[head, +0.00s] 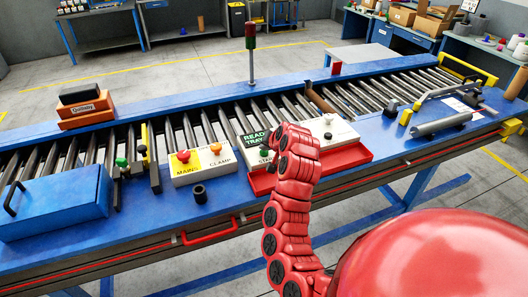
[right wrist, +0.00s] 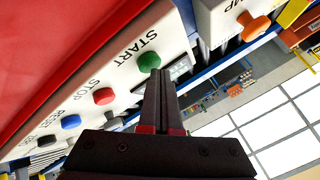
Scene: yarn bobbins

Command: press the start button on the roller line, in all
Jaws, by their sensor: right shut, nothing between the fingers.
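The START button is a green knob (right wrist: 149,61) on a white control box (right wrist: 70,100) in the right wrist view, beside the printed word START. My right gripper (right wrist: 158,74) is shut and empty, with its fingertips at the green knob's lower edge; I cannot tell whether they touch it. In the head view my red right arm reaches up over the control box (head: 340,132) and hides most of its START end. The roller line (head: 220,125) runs across the head view with a blue frame. My left gripper is not in view.
A red STOP knob (right wrist: 103,96) and a blue RESET knob (right wrist: 71,121) sit along the same box. A second white box (head: 203,163) has a red MAINS knob and an orange CLAMP knob. A blue case (head: 55,203) stands at the left. A signal lamp (head: 251,40) rises behind.

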